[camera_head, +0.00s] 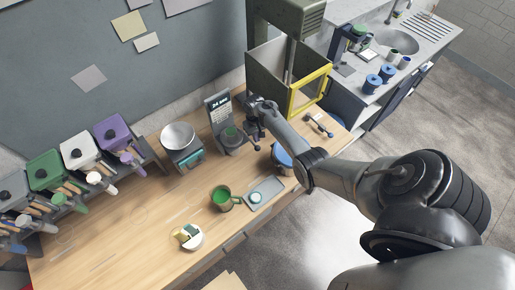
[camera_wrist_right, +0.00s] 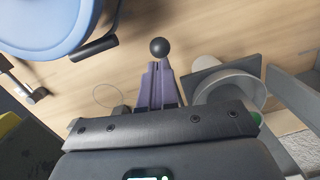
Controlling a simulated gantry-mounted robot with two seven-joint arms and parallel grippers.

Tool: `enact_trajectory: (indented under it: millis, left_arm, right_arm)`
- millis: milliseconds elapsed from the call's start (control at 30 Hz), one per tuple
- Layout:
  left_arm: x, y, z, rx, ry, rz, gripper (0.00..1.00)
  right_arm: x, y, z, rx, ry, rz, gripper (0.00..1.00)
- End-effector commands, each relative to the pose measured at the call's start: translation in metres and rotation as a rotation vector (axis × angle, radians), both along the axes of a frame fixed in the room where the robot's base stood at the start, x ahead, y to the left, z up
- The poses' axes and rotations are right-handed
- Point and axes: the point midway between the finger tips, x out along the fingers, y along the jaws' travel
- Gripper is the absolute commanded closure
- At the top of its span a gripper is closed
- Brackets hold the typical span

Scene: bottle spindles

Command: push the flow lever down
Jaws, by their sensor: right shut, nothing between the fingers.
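The right wrist view shows a black ball knob (camera_wrist_right: 159,47), apparently the flow lever's end, just beyond the tips of my right gripper (camera_wrist_right: 158,66). My right gripper's fingers are together with nothing between them. Whether they touch the knob cannot be told. In the head view my right gripper (camera_head: 254,107) is beside the grey dispenser unit (camera_head: 217,108) with a display panel. Dark parts of the wrist and gripper overlap there, so the lever cannot be made out clearly. My left gripper is not in view.
A grey cylinder (camera_wrist_right: 232,88) on a dark plate is right of the fingers in the wrist view. A blue-rimmed container (camera_wrist_right: 45,22) is at upper left. On the wooden bench stand a green mug (camera_head: 222,198), a metal bowl (camera_head: 178,137) and a yellow-framed cabinet (camera_head: 309,92).

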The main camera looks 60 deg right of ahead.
Motion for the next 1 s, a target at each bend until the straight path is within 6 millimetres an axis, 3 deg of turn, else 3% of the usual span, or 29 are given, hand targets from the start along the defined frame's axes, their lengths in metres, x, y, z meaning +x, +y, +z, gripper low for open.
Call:
enact_trajectory:
  millis: [233,400,1000]
  left_arm:
    - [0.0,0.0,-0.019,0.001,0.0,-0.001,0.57]
    - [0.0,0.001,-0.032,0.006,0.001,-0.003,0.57]
    - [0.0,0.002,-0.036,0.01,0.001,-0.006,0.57]
  right_arm:
    - [-0.003,0.002,-0.032,0.0,0.001,-0.001,1.0]
    - [-0.003,0.002,-0.043,0.0,0.0,-0.001,1.0]
    - [-0.004,0.003,-0.048,0.0,0.0,0.0,1.0]
